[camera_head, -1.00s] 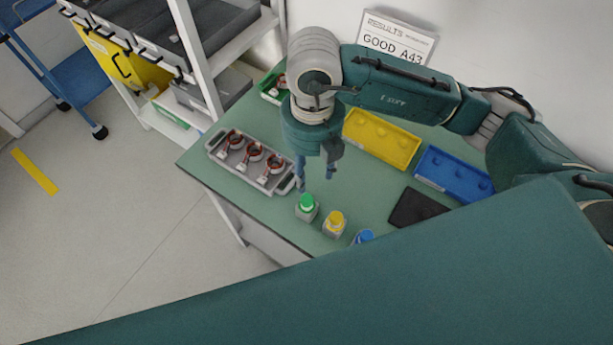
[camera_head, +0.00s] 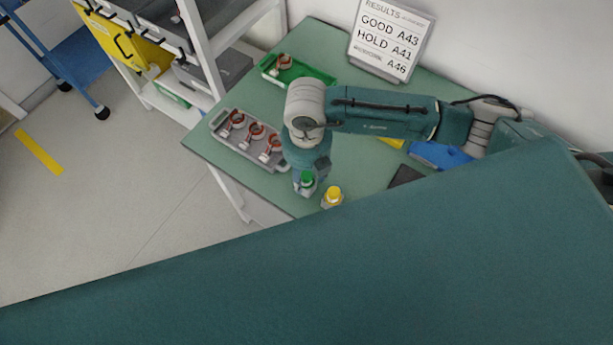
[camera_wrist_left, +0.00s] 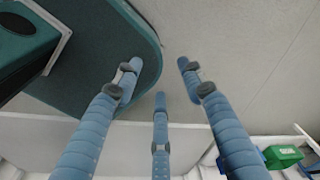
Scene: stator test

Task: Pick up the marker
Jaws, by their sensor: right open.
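Two small bottle-like markers stand on the green table: a green-capped one (camera_head: 307,178) and a yellow-capped one (camera_head: 333,195). Which one the task means cannot be told.
A grey tray (camera_head: 222,136) with three copper-wound stators lies left of my right wrist. A green tray (camera_head: 312,80) with one stator is behind. A results sign (camera_head: 390,40) stands at the back. Yellow and blue trays (camera_head: 440,155) are partly hidden by my arm.

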